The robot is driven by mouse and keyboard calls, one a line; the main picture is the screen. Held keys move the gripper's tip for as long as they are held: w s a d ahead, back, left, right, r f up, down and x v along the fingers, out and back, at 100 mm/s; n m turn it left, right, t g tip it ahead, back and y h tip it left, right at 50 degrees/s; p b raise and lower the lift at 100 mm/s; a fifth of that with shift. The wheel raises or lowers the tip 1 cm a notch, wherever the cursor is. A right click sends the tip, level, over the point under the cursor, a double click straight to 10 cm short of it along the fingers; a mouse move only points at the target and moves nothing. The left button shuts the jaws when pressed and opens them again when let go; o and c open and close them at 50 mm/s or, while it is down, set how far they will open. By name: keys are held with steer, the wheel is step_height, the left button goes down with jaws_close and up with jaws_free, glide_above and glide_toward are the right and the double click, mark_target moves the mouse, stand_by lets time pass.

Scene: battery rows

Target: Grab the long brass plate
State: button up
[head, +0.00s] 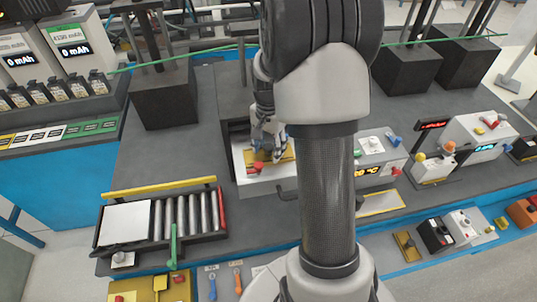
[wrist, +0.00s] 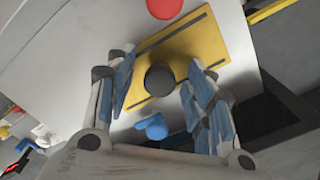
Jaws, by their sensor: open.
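The long brass plate (wrist: 203,42) is a flat yellow plate with dark strips along its edges and a dark round knob (wrist: 160,78) in its middle. It lies on a white surface (wrist: 110,30). In the head view the plate (head: 287,156) shows beside my gripper (head: 268,140), partly hidden by it. In the wrist view my gripper (wrist: 160,68) is open, its blue-padded fingers on either side of the knob. Whether the fingers touch the plate cannot be told. A blue piece (wrist: 152,127) shows between the fingers, nearer the palm.
A red round piece (wrist: 165,7) lies past the plate; a red piece also shows in the head view (head: 257,168). A roller rack (head: 180,217) stands to the left. A unit with an orange display (head: 376,165) stands to the right. Bare grey bench lies left of my gripper.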

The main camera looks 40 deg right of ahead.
steer(key=shift+c, duration=0.5)
jaws_close()
stand_by(0.3)
